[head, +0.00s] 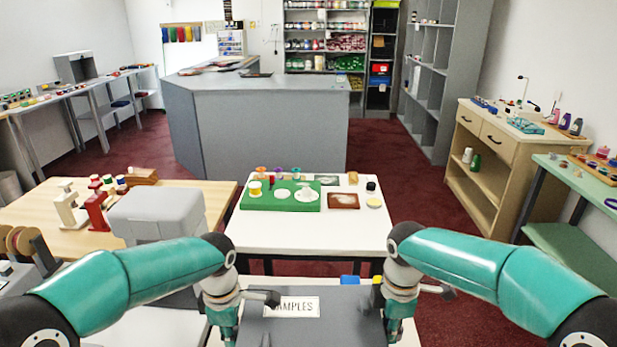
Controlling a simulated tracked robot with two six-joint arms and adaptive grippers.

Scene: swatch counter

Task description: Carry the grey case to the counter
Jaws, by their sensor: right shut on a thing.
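The grey case (345,328) with a white label reading SAMPLES is at the bottom middle of the head view, between my two arms; its lower part is cut off by the frame. My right gripper (392,318) is at the case's right side and shut on it, with its fingertips partly hidden. My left gripper (226,325) is beside the case's left side; its fingers are too hidden to tell whether they grip. The grey counter (265,125) stands far ahead, beyond a white table.
The white table (270,228) with a green board (280,204) stands directly ahead. A wooden table (30,208) with a light grey box (157,214) is at left. A wooden cabinet (497,190) and green-topped bench (590,187) line the right. Red floor (408,172) is open between table and cabinet.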

